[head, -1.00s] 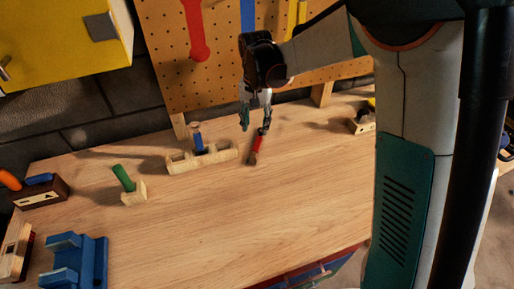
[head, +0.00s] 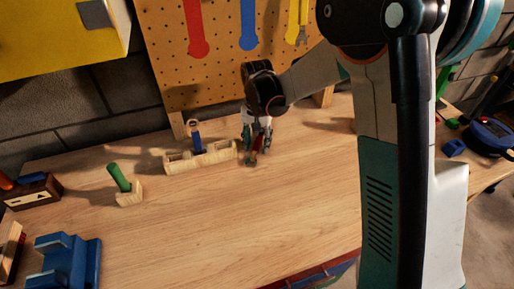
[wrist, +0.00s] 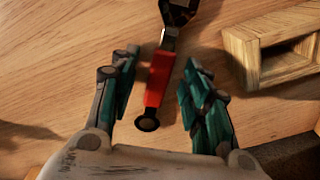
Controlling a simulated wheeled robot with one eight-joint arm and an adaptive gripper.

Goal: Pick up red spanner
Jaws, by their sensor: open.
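The red spanner (wrist: 158,80) lies on the wooden workbench, with a dark metal head at the top of the wrist view and a round dark end nearer my palm. My gripper (wrist: 160,66) is open, with one teal finger on each side of the red handle and gaps to both. In the head view my gripper (head: 257,146) points down over the spanner (head: 254,158), hiding most of it. I cannot tell exactly how high the fingertips are above the bench.
A wooden rack (head: 222,154) holding a blue-handled tool stands close left of my gripper; it also shows in the wrist view (wrist: 245,58). A green-handled tool (head: 118,177) and a blue vise-like object (head: 66,262) are further left. A pegboard (head: 172,62) rises behind. The bench front is clear.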

